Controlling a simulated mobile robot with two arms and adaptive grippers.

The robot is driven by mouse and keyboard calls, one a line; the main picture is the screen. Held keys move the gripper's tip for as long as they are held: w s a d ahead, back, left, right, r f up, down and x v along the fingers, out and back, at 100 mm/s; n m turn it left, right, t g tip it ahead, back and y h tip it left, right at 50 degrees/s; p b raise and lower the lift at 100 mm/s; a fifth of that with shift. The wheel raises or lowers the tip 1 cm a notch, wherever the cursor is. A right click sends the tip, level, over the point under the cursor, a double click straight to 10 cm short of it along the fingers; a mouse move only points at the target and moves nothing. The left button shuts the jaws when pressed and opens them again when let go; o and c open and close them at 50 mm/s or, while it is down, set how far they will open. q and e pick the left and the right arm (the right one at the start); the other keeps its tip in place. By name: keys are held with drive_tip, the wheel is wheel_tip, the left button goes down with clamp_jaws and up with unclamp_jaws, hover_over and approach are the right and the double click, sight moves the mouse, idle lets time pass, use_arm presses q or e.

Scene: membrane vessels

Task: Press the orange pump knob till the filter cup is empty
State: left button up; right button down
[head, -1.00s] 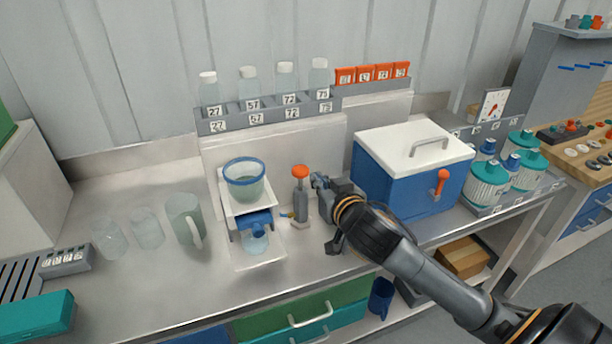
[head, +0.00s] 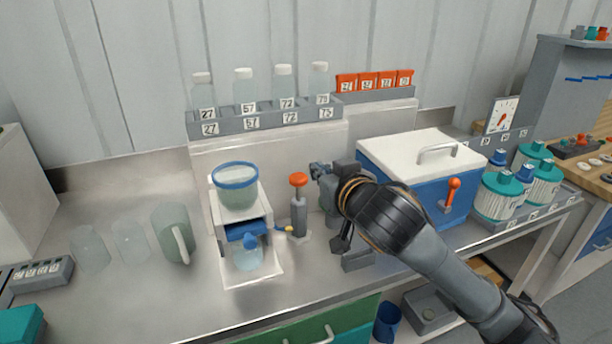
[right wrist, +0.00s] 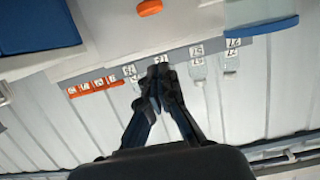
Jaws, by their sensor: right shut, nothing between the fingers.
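The orange pump knob (head: 298,179) tops a grey pump post on the bench, right of the filter stand (head: 262,215). The filter cup (head: 236,195), clear with a blue rim, sits on the stand and looks greenish inside; its liquid level is hard to tell. A clear flask (head: 248,258) is under the blue holder. My right gripper (head: 318,170) is just right of the knob, at about its height, apart from it, shut and empty. In the right wrist view its fingers (right wrist: 158,75) are together, with the knob (right wrist: 149,7) at the top edge. My left gripper is out of view.
A blue cooler box (head: 415,190) with a white lid stands right of the pump, close to my right arm. A rack (head: 265,121) of numbered bottles is behind. Jugs (head: 172,235) stand left of the stand. The bench front is mostly clear.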

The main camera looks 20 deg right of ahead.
drive_tip(key=p, duration=0.2)
hover_over(298, 180)
wheel_tip(298, 180, down, 2)
drive_tip(key=f, duration=0.2)
drive_tip(key=s+f, duration=0.1)
drive_tip(key=f, duration=0.1)
drive_tip(key=shift+s+d+f, duration=0.15)
drive_tip(key=shift+d+f, duration=0.1)
drive_tip(key=shift+d, duration=0.1)
wheel_tip(298, 180, down, 5)
drive_tip(key=b, duration=0.2)
drive_tip(key=shift+r+b, duration=0.1)
drive_tip(key=shift+b, duration=0.25)
